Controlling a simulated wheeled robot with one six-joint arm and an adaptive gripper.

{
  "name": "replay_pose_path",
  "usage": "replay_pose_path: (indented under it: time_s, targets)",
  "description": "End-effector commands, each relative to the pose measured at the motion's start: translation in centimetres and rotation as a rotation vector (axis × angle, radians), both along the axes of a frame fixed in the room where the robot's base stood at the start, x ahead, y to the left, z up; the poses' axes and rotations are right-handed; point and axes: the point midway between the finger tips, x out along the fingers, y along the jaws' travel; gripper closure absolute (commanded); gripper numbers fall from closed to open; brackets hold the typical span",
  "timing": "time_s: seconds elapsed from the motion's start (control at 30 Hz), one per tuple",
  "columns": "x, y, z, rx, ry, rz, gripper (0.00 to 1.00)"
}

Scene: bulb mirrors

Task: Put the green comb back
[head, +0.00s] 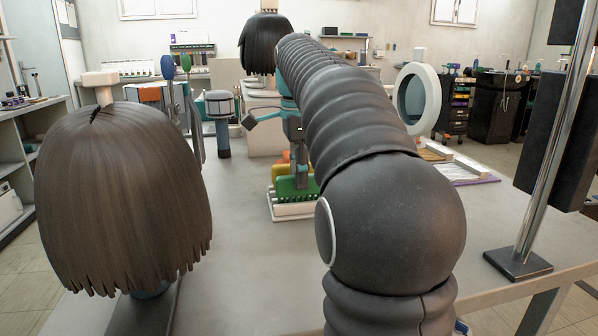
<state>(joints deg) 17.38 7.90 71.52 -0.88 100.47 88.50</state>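The green comb (297,189) stands at the front of a small white rack (293,212) on the table, in the middle of the head view. Its lower edge is at the rack. I cannot tell whether it is fully seated. My gripper (299,168) points down right above the comb, close to or touching its top edge. The fingertips are small and partly hidden by my arm, so I cannot tell whether they grip it. Yellow and orange pieces (281,171), apparently other combs, show just behind the green one. The rack's right end is hidden behind my arm.
A brown-haired wig head (125,200) stands large at the front left; a dark one (264,45) stands farther back. Upright brushes (186,64) and a grey-topped cylinder (222,110) stand left of the rack. A round mirror (416,98) stands right.

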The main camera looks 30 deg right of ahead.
Motion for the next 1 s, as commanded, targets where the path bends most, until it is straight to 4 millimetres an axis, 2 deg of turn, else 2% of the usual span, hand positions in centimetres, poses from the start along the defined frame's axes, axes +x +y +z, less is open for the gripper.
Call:
replay_pose_path:
  time_s: [0.37, 0.47, 0.8, 1.0]
  targets:
    - [0.0, 0.0, 0.3, 0.000, 0.000, 0.000, 0.49]
    - [0.1, 0.0, 1.0, 0.000, -0.001, 0.000, 0.49]
    - [0.1, 0.1, 5.5, -0.001, -0.002, 0.000, 0.49]
    - [0.1, 0.1, 7.0, 0.000, -0.001, 0.000, 0.49]
